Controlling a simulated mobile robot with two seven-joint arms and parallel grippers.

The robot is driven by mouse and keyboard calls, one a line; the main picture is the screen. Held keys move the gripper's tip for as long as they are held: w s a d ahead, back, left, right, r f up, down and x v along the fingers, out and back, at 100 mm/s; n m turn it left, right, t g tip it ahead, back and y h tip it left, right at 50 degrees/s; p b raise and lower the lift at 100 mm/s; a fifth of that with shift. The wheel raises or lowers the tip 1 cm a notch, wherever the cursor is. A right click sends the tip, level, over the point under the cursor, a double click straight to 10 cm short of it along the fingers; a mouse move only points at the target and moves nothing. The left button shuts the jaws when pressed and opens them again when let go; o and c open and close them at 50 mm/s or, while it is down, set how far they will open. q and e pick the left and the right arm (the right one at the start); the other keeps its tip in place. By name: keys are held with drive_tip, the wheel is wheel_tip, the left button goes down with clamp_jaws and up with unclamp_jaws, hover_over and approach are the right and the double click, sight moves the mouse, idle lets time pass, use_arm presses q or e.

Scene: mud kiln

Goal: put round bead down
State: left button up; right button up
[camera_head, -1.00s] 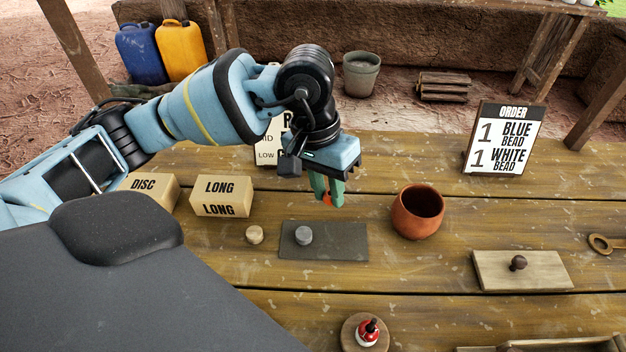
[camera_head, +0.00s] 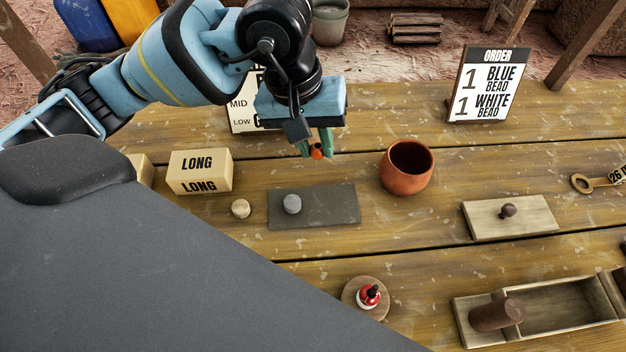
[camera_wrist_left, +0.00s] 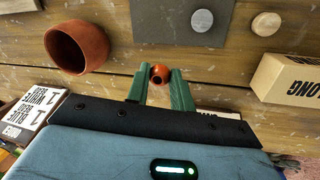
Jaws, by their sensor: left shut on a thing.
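A small orange-red round bead (camera_head: 317,152) is held between the green fingertips of my left gripper (camera_head: 319,148). The bead also shows in the left wrist view (camera_wrist_left: 160,74), between the two fingertips (camera_wrist_left: 159,77). The gripper points down and holds the bead above the table, behind a dark slate mat (camera_head: 335,208) and left of a terracotta pot (camera_head: 407,180). A grey disc-like piece (camera_head: 292,204) lies on the mat, and a pale one (camera_head: 240,209) lies just left of it. My right gripper is not in view.
A box marked LONG (camera_head: 198,173) stands at left. An order sign (camera_head: 487,88) stands at back right. At right are a knobbed wooden board (camera_head: 480,218) and a wooden tray (camera_head: 568,322). A round wooden stand (camera_head: 353,286) with a red-and-white item is in front.

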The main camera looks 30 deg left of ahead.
sight(336, 205)
use_arm(q)
drive_tip(key=s+d+r+n+t, duration=0.1)
drive_tip(key=s+d+r+n, duration=0.2)
drive_tip(key=d+n, duration=0.2)
drive_tip(key=shift+s+d+r+n+y, duration=0.2)
drive_tip(key=shift+r+n+y, duration=0.2)
drive_tip(key=shift+n, duration=0.7)
drive_tip(key=shift+f, duration=5)
drive_tip(key=shift+f, duration=0.15)
drive_tip(key=o, duration=0.7)
drive_tip(key=shift+b, duration=0.3)
drive_tip(key=shift+c, duration=0.2)
wheel_tip(336, 205, up, 12)
drive_tip(key=s+a+p, duration=0.1)
drive_tip(key=s, duration=0.1)
drive_tip(key=shift+a+p, duration=0.25)
drive_tip(key=shift+p, duration=0.1)
